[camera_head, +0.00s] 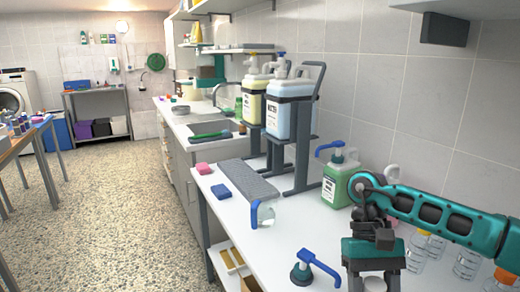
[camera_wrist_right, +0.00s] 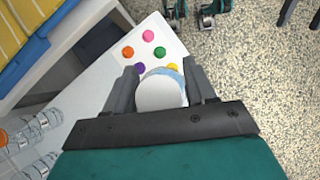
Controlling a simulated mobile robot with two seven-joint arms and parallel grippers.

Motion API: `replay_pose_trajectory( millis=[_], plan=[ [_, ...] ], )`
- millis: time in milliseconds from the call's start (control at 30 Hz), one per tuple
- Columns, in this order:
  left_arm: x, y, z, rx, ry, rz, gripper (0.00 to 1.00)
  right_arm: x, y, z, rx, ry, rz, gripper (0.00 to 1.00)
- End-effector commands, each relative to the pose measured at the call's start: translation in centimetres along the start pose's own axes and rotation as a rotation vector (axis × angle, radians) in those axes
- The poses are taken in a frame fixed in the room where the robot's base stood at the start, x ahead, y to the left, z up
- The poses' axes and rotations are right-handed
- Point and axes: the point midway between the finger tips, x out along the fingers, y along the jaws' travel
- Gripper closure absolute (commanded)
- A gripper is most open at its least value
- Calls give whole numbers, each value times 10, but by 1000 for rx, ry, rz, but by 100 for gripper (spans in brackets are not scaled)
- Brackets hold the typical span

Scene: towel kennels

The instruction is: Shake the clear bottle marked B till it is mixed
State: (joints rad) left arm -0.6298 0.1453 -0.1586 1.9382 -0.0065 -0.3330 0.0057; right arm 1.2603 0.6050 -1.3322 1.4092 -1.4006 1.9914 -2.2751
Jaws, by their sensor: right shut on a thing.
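My right gripper (camera_head: 374,280) is low at the bottom right of the head view, over the white bench. It is shut on a white-topped round thing (camera_wrist_right: 160,92), with a bluish edge, seen end-on between the fingers in the right wrist view. No letter B is legible. My left gripper is out of view.
Large jugs (camera_head: 289,105) stand on a rack behind. A white panel with coloured discs (camera_wrist_right: 152,40) lies beyond the held thing. The floor (camera_head: 110,215) is open.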

Motion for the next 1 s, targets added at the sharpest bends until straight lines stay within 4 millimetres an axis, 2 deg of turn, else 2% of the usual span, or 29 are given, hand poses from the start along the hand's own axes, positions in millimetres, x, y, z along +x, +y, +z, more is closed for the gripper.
replay_pose_trajectory(
  millis=[33,100,133,200,300,367,400,500,533,600,733,767,800,833,900,1000],
  plan=[
    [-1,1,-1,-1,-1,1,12,-31,0,14,-2,26,-2,89],
    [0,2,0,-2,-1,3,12,-52,1,29,0,24,0,89],
    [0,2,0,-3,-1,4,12,-55,1,32,1,19,0,89],
    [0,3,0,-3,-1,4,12,-47,0,30,0,6,-2,89],
    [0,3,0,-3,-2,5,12,-8,-1,6,1,-5,-5,89],
    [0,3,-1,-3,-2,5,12,0,-1,-1,0,4,-4,89],
    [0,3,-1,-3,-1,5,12,-6,0,1,-1,13,-4,89],
    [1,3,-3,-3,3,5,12,-48,1,26,0,26,0,89],
    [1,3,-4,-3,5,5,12,-54,1,30,1,23,0,89],
    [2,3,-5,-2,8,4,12,-52,0,32,2,10,-2,89],
    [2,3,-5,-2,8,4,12,-5,-1,4,1,-5,-5,89],
    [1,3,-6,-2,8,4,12,0,-1,0,0,0,-5,89],
    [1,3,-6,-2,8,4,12,-1,0,-1,0,8,-4,89],
    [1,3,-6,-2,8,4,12,-10,0,2,-1,16,-4,89],
    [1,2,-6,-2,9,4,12,-44,1,22,-1,28,-2,89],
    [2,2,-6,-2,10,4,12,-55,1,33,2,14,-2,89]
  ],
)
